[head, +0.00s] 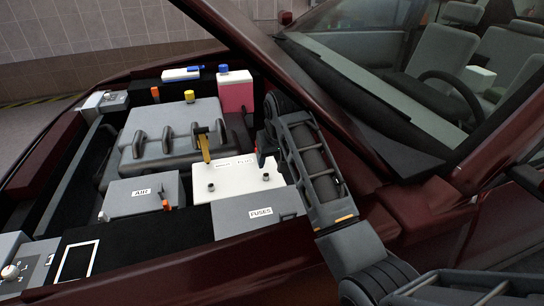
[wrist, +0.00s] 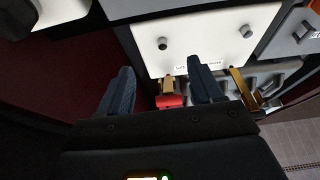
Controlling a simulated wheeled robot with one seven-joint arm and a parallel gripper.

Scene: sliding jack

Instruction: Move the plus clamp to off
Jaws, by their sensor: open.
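The white battery box (head: 235,181) sits in the engine bay, with two dark round posts and a small label; it also fills the top of the wrist view (wrist: 205,30). A red piece (wrist: 170,101) with a tan part above it, apparently the plus clamp, shows by the battery's labelled edge; a bit of red shows in the head view (head: 258,158). My gripper (head: 264,146) is at the battery's back right. In the wrist view my gripper (wrist: 158,64) is open, its dark blue fingers on either side of the red piece. Contact cannot be told.
A yellow handle (head: 204,147) rises left of the clamp, by the grey engine cover (head: 170,118). The fuses box (head: 258,213) and air box (head: 143,195) lie nearer. A pink bottle (head: 235,92) stands behind. The dark red hood edge (head: 240,40) slants close to my arm.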

